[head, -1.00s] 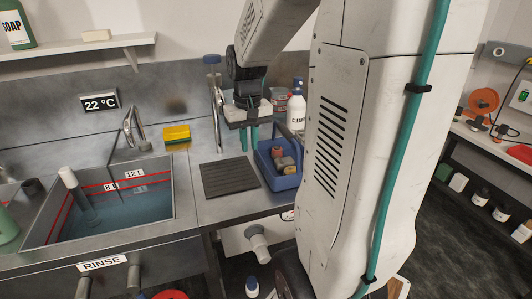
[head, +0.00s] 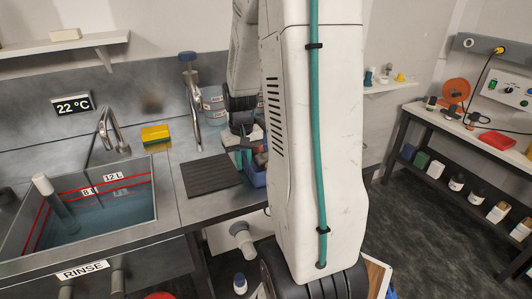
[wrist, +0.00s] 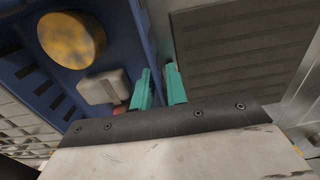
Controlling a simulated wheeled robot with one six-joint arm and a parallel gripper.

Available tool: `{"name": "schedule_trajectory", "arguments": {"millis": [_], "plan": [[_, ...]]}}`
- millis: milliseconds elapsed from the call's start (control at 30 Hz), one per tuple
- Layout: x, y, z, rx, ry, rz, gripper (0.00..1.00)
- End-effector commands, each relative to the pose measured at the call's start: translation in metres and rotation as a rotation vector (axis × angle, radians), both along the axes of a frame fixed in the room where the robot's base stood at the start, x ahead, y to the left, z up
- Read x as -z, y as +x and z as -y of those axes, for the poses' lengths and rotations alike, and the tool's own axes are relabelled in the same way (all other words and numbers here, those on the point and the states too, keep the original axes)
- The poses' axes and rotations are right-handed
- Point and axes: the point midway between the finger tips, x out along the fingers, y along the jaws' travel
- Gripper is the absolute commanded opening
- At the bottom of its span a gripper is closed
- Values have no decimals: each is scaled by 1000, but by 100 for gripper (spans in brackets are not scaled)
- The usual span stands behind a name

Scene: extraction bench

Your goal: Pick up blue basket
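The blue basket (head: 257,179) stands on the counter right of the dark ribbed mat, mostly hidden behind my arm in the head view. In the wrist view the basket (wrist: 118,25) fills the upper left. It holds a yellow-brown round piece (wrist: 72,40) and a pale block (wrist: 103,87). My gripper (head: 243,160) is low at the basket's left side. In the wrist view my teal fingers (wrist: 159,68) are apart, one on each side of the basket's side wall, with a narrow gap. I cannot see them pressing on it.
The dark ribbed mat (head: 211,175) lies just left of the basket. A faucet (head: 192,100) and clear containers (head: 213,103) stand behind. The water-filled sink (head: 90,215) is further left, with a yellow sponge (head: 155,134) behind it. A second bench (head: 470,135) is at the right.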

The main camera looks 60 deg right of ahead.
Motion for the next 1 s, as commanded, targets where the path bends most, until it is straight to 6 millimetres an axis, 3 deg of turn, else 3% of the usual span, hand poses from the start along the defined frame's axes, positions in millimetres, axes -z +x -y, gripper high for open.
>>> {"name": "schedule_trajectory", "arguments": {"millis": [133,167,200,233,667,1000], "plan": [[0,0,0,0,0,0,15],[0,0,0,0,0,0,12],[0,0,0,0,0,0,1],[0,0,0,0,0,0,0],[-3,0,0,-1,-1,1,0],[-28,2,-3,-6,-2,3,0]]}}
